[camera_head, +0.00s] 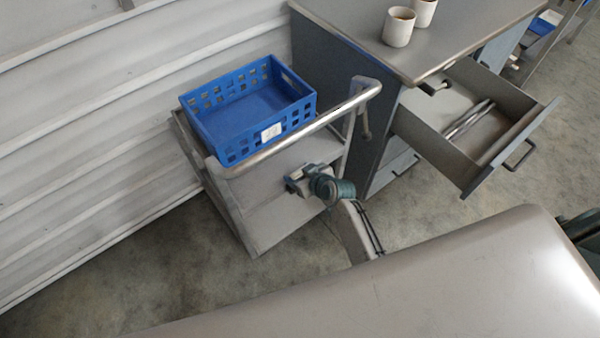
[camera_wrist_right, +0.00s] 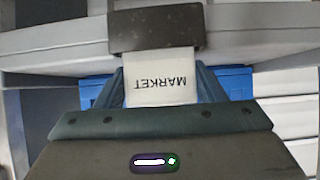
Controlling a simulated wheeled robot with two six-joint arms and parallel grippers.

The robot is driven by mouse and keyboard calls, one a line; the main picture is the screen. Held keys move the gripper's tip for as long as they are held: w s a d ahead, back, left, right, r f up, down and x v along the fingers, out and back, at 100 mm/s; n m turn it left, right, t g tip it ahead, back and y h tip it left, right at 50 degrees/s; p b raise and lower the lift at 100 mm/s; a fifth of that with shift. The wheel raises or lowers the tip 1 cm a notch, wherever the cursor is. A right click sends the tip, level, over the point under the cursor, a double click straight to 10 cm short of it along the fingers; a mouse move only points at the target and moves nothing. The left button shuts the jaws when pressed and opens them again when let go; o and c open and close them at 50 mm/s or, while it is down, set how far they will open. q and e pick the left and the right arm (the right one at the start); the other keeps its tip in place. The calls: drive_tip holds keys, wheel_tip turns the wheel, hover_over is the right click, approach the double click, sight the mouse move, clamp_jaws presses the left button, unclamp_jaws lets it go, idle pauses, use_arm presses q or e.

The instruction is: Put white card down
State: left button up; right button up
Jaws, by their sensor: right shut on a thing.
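My right gripper (camera_head: 294,184) is low beside the trolley, below its handle rail and on the near side of the blue crate (camera_head: 207,128). It is shut on the white card (camera_wrist_right: 162,82), whose printed word MARKET reads upside down in the right wrist view. The card lies between the two blue-grey fingers, with a dark block (camera_wrist_right: 155,30) at its far end. In the head view I cannot make out the card clearly at the gripper. A small white label (camera_head: 271,132) is on the crate's near wall, apart from the gripper. My left gripper is not in view.
The crate stands on the trolley, whose metal handle rail (camera_head: 300,132) crosses above my gripper. A desk (camera_head: 455,35) with two cups (camera_head: 398,27) is at the right. Its open drawer (camera_head: 425,138) juts out. A slatted wall (camera_head: 90,110) is at the left.

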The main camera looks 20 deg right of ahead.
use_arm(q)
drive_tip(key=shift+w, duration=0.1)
use_arm(e)
drive_tip(key=shift+f, duration=0.15)
drive_tip(key=o, duration=0.8)
drive_tip(key=shift+o, duration=1.2)
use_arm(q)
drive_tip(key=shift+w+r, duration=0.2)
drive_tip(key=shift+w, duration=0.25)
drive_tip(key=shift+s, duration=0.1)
